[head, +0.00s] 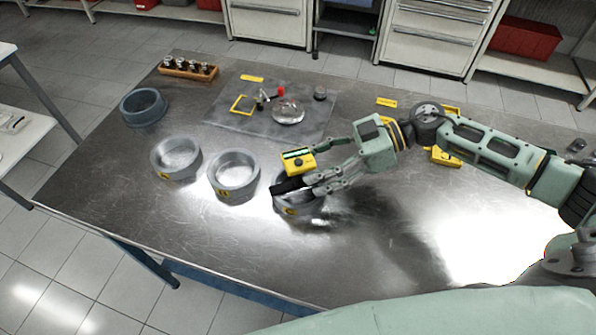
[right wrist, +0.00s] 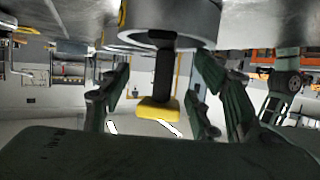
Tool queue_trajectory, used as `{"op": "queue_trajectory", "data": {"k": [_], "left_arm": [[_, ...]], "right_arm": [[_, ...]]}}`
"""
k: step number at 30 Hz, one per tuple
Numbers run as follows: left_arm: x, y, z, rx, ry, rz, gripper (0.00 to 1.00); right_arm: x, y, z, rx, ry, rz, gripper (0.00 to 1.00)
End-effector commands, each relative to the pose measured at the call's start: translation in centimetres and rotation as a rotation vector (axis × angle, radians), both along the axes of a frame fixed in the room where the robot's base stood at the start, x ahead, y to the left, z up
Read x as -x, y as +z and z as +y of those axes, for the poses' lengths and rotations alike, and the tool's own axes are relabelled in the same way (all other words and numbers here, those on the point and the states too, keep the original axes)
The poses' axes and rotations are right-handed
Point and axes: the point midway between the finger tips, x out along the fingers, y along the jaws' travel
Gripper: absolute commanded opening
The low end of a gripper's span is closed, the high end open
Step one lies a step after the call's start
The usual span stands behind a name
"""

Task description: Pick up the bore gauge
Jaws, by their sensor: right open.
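The bore gauge (head: 299,162) has a yellow head with a dark display and a black stem. It stands at the rightmost grey cylinder ring (head: 291,209), its stem running down toward the ring's opening; its lower end is hidden. My right gripper (head: 318,172) is open, with its fingers close to the gauge. In the right wrist view, the gauge (right wrist: 158,107) hangs between the spread fingers of my right gripper (right wrist: 160,85), with space on both sides and the ring (right wrist: 170,30) above it in the picture. My left gripper is not in view.
Two more grey rings (head: 233,177) (head: 176,158) and a darker ring (head: 143,107) stand to the left. A grey mat (head: 226,117) behind holds a glass dish (head: 288,114) and small parts. A wooden rack (head: 188,69) stands at the back left. The front of the metal table is clear.

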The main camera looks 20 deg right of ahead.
Motion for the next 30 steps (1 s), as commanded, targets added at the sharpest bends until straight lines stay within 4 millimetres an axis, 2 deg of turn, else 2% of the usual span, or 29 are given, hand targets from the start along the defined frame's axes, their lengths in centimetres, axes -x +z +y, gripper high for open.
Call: {"op": "queue_trajectory", "data": {"k": [3,6,10,14,21,30], "left_arm": [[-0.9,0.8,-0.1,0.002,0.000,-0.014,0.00],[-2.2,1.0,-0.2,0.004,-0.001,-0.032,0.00],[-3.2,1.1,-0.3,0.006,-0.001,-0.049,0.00],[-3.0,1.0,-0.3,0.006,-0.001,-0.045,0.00],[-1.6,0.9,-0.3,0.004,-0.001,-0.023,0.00],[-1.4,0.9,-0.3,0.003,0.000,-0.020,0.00]], "right_arm": [[-0.2,-0.5,1.8,-0.003,0.001,0.001,0.56],[-0.3,-0.9,2.5,-0.002,-0.001,0.000,0.56],[-0.4,-1.1,2.7,0.000,-0.001,0.000,0.56],[-0.4,-1.1,2.7,0.000,-0.001,0.000,0.56],[-0.4,-1.1,2.7,0.000,-0.001,0.000,0.35],[-0.4,-1.1,2.7,0.000,-0.002,-0.001,0.09]]}}
